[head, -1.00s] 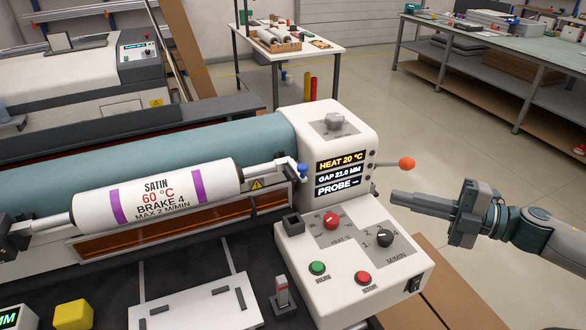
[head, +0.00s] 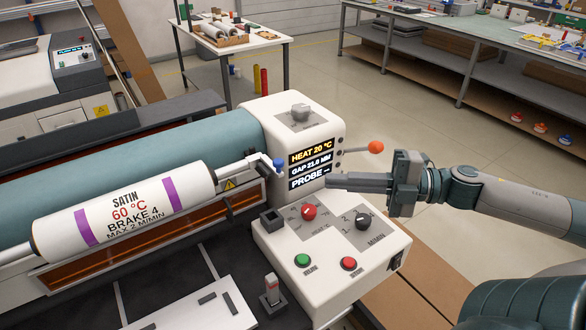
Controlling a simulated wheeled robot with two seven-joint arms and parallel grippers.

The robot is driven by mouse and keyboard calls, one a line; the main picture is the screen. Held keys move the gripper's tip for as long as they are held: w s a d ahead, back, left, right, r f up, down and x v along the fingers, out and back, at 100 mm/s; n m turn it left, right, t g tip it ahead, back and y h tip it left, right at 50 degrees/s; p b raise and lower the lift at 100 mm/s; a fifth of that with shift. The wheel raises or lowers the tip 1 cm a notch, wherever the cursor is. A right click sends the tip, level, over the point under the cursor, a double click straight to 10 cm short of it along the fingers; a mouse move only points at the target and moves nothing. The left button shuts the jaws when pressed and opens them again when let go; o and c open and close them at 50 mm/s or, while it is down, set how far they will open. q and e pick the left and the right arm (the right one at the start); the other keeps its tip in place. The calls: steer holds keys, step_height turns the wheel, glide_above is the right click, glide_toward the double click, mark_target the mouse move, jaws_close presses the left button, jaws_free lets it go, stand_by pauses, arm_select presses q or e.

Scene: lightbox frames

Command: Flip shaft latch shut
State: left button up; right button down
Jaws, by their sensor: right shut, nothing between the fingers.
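A white roll (head: 122,212) with purple bands, labelled SATIN, lies on a metal shaft (head: 232,170) in front of the teal roller. At the shaft's right end is a small latch with a blue knob (head: 279,164), beside the white control housing. I cannot tell whether the latch is fully open or closed. My right gripper (head: 330,181) is shut and empty, pointing left. My left gripper is not in view.
The control housing has displays (head: 310,170), a red dial (head: 309,212), a black dial (head: 362,221), and green and red buttons below. An orange-knobbed lever (head: 375,147) sticks out right, just above my right gripper. A white plate (head: 205,308) lies in front.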

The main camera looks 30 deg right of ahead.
steer(key=w+a+f+b, duration=0.1)
steer(key=w+a+b, duration=0.1)
steer(key=w+a, duration=0.3)
steer(key=shift+w, duration=2.2)
